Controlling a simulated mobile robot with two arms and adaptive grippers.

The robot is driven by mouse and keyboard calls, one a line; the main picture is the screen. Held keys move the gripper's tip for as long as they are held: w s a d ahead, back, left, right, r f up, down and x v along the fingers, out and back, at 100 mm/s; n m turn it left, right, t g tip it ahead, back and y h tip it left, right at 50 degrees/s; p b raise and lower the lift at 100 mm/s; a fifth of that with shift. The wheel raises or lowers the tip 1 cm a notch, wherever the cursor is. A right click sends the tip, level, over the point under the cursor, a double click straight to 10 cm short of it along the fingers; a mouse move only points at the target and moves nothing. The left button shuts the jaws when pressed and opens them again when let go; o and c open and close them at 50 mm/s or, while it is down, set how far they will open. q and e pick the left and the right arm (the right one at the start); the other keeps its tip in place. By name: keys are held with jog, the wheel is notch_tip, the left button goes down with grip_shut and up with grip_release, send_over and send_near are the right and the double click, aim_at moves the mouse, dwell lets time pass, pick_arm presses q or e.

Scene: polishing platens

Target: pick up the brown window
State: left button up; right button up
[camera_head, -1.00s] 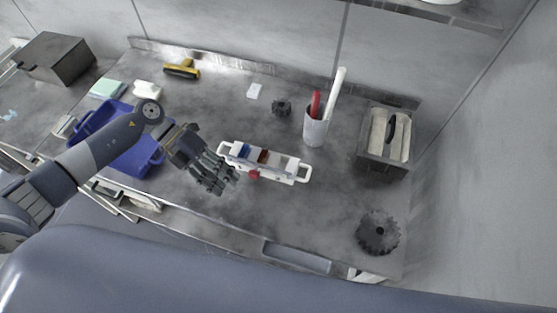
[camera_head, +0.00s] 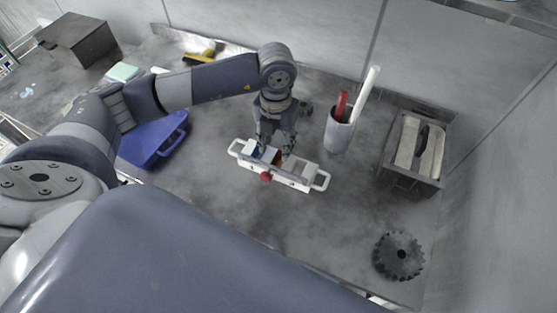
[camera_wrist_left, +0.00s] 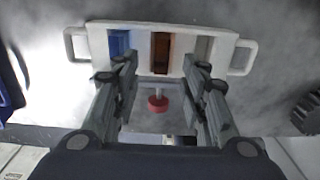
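The brown window (camera_wrist_left: 161,52) sits in the middle slot of a white holder (camera_wrist_left: 97,40) with a handle at each end. A blue piece (camera_wrist_left: 119,43) is in the slot to its left in the left wrist view. In the head view the holder (camera_head: 307,186) lies on the bench, and the brown window (camera_head: 278,157) is partly hidden by my fingers. My left gripper (camera_head: 275,150) points down over the holder. In the left wrist view its fingers (camera_wrist_left: 160,76) are apart, one on each side of the brown window, with nothing between them. My right gripper is out of view.
A red knob (camera_head: 266,177) sticks out from the holder's front. A cup (camera_head: 338,133) with a red and a white tool stands to the right. Further right are a grey box (camera_head: 411,181) and a dark gear (camera_head: 398,256). A blue bin (camera_head: 140,150) is at left.

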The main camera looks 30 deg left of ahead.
aim_at(278, 158)
pick_arm(q)
jog(key=shift+f, duration=0.4)
notch_tip(278, 158, down, 4)
jog(key=shift+w+d+f+p, duration=0.1)
jog(key=shift+w+f+p, duration=0.1)
jog(key=shift+p, duration=0.55)
jog(key=shift+c, duration=0.2)
grip_shut()
